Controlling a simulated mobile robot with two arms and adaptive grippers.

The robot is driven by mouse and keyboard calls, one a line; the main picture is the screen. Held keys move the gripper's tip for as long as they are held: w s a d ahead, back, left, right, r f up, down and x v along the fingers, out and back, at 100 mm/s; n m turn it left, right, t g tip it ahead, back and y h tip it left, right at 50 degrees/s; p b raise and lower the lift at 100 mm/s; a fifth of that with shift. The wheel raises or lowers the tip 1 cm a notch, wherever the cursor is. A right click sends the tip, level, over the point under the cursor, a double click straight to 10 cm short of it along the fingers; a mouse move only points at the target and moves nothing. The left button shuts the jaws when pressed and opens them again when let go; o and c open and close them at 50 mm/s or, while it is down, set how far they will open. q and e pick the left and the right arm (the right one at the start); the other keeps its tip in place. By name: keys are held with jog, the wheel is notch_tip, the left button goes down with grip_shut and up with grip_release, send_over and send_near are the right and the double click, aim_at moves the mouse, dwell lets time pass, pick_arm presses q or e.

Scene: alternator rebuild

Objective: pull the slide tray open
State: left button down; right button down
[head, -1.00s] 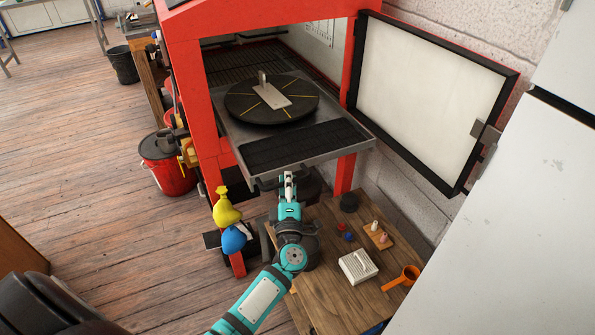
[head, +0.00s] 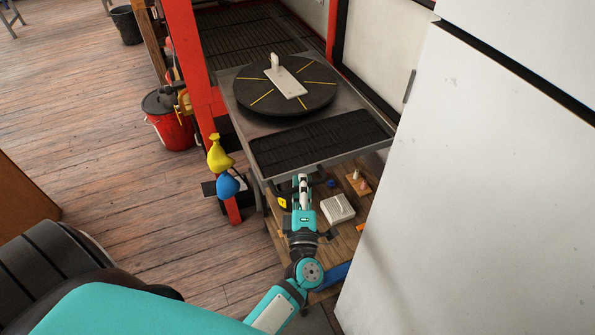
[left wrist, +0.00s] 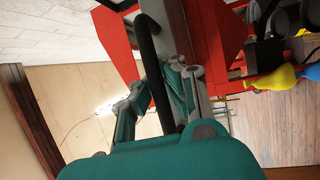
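The slide tray (head: 235,108) is a grey metal tray that sticks out of the red cabinet towards me. It carries a black round turntable (head: 240,97) with yellow lines and a black ribbed mat (head: 320,140) at its front. My left gripper (head: 302,180) is at the middle of the tray's front edge. In the left wrist view the black bar of the handle (left wrist: 154,70) runs between the gripper's fingers, which look closed around it. The handle is mostly hidden in the head view. My right gripper is out of view.
Below the tray stands a wooden table with a white box (head: 338,209) and small parts. A white cabinet (head: 450,200) stands close on the right. The wooden floor (head: 110,190) on the left is largely clear.

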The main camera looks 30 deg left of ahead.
pick_arm(q)
jog(key=shift+s+d, duration=0.55)
jog(key=shift+d, duration=0.05)
jog(key=c, duration=1.6)
grip_release()
jog(key=v, duration=0.8)
jog(key=shift+d+f, duration=0.1)
